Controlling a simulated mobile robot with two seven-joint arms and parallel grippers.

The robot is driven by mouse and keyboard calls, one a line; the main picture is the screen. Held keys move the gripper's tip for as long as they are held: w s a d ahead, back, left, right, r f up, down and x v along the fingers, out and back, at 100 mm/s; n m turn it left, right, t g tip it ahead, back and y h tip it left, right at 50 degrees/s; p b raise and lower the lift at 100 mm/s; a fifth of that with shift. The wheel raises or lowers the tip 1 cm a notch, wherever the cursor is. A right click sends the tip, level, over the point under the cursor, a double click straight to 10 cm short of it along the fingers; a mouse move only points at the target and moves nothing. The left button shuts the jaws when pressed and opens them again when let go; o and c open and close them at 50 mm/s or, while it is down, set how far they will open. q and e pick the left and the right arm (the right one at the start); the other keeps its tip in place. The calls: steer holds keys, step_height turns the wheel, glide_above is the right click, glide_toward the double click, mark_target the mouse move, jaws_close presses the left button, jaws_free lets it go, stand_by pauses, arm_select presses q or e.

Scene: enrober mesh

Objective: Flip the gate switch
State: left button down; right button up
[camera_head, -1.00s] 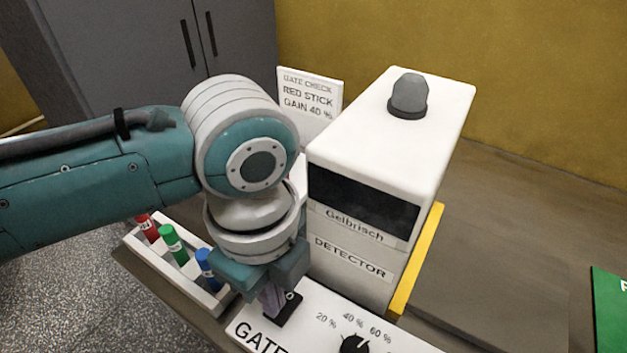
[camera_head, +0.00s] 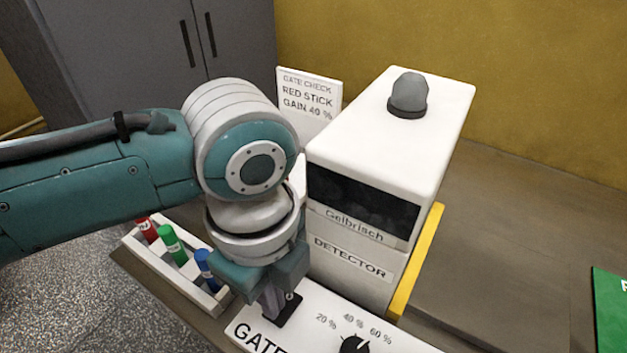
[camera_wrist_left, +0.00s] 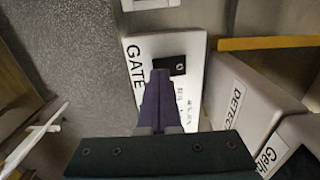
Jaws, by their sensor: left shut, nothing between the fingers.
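The gate switch is a small black plate (camera_head: 289,309) on the white panel marked GATE, in front of the detector. The plate shows again in the wrist view (camera_wrist_left: 177,62), with a small light mark near its right side. My left gripper (camera_head: 270,312) points down, its shut fingers empty, at the left part of the plate. In the wrist view the closed fingers (camera_wrist_left: 160,76) reach the plate's lower left edge and cover part of it. I cannot tell whether they touch the switch or which way it is set. My right gripper is not in view.
The white detector (camera_head: 385,140) with a grey dome lamp stands right behind the panel. A black gain knob (camera_head: 354,345) is right of the switch. A white rack (camera_head: 219,299) with red, green and blue sticks is to the left. A sign (camera_head: 310,100) reads red stick, gain 40 %.

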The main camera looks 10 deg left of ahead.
arm_select(q)
steer(key=shift+f+b, duration=0.5)
steer(key=shift+f, duration=0.25)
steer(key=shift+r, duration=0.1)
step_height(320, 180, up, 7)
steer(key=p, duration=0.8)
stand_by(0.5)
steer(key=s+d+r+n+t+h, duration=0.1)
steer(key=s+d+r+n+h, duration=0.25)
steer(key=s+n, duration=0.45)
steer(key=s+a+r+n+t+y, duration=0.1)
steer(key=s+a+r+n, duration=0.1)
steer(key=a+n, duration=0.4)
steer(key=s+a+r+n+t+y, duration=0.2)
steer(key=a+n, duration=0.3)
steer(key=a, duration=0.1)
step_height(320, 180, up, 32)
steer(key=n+p, duration=0.1)
steer(key=p, duration=3)
steer(key=shift+a+r, duration=0.25)
steer(key=shift+a, duration=0.15)
